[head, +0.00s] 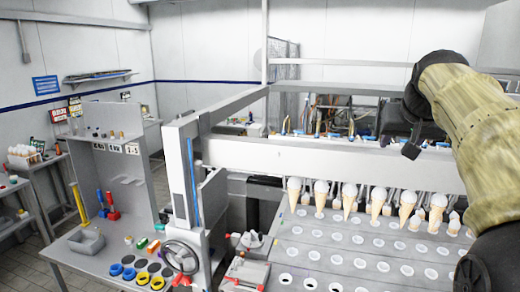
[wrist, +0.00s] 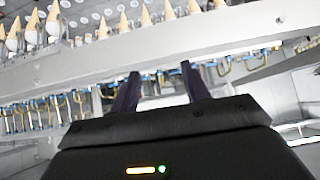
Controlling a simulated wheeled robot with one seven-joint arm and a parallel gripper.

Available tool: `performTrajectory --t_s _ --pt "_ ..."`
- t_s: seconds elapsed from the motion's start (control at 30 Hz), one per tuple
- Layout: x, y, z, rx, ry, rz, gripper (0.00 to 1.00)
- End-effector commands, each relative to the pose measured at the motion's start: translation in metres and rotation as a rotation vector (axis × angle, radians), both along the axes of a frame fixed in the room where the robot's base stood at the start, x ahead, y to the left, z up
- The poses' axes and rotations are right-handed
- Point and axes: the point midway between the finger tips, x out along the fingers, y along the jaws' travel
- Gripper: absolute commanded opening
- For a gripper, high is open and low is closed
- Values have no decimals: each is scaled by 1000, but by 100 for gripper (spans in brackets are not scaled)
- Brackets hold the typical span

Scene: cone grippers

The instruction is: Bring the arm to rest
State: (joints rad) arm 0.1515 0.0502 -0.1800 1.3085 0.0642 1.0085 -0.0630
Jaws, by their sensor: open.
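My gripper (head: 398,145) is at the right of the head view, at the end of my sleeved arm. It is in front of the long white beam (head: 330,165) of the cone machine and covers part of it. In the wrist view my gripper (wrist: 160,72) shows two dark fingers set apart, with nothing between them. The beam (wrist: 190,45) lies beyond the fingertips. I cannot tell how far the fingers are from the beam.
Several cones (head: 350,197) hang in a row under the beam, above a perforated plate (head: 335,240). A work table (head: 95,268) with a grey bin (head: 86,241) and coloured rings stands at the left. A white post (head: 187,175) rises between them.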

Motion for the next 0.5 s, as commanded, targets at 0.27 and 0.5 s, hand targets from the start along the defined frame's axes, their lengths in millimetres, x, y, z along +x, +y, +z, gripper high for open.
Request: performTrajectory --t_s 0.27,0.5 --pt "3 10 -50 16 46 17 46" --pt "2 26 -116 33 108 42 46"
